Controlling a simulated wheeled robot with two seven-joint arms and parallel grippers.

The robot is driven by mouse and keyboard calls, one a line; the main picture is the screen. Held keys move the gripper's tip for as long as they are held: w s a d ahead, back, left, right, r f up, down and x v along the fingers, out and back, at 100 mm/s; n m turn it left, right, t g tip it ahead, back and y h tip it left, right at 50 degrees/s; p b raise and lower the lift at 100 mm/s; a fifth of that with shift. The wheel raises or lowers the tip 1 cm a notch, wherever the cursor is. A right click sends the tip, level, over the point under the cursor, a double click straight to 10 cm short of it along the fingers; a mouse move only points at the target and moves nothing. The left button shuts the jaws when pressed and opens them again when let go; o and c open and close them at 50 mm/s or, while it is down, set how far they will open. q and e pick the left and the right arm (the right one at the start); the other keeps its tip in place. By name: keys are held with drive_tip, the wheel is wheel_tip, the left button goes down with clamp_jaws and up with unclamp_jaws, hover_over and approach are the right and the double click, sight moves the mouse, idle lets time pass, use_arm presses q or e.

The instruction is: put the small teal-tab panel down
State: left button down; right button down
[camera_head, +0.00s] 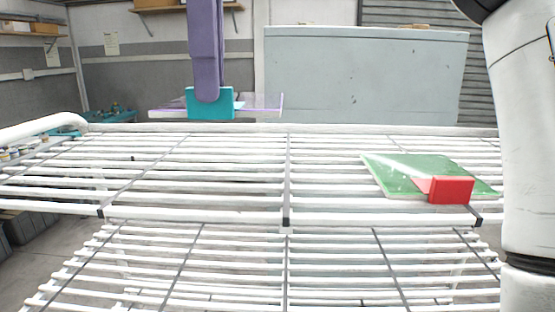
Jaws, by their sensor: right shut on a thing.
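The small teal-tab panel, a thin pale sheet (258,102) with a purple edge and a teal tab (210,112), shows left of centre. It is seen nearly edge-on and looks roughly level. My right gripper (207,92), purple, comes down from the top of the picture and is shut on the teal tab. The panel appears to be above the far edge of the white wire rack (286,180); its exact height is hard to tell. My left gripper is not in view.
A green panel (412,172) with a red tab (451,190) lies on the right part of the rack. The rack's left and middle slats are bare. A lower wire shelf (287,262) is in front. A large grey-blue cabinet (365,78) stands behind. My white arm fills the right edge.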

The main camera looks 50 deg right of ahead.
drive_tip(key=shift+d+f, duration=0.2)
drive_tip(key=shift+f, duration=4.75)
drive_tip(key=c, duration=1.8)
unclamp_jaws()
drive_tip(key=shift+f, duration=0.1)
drive_tip(key=shift+c, duration=0.2)
wheel_tip(320, 180, up, 11)
drive_tip(key=shift+a+f, duration=0.1)
drive_tip(key=shift+r, duration=0.75)
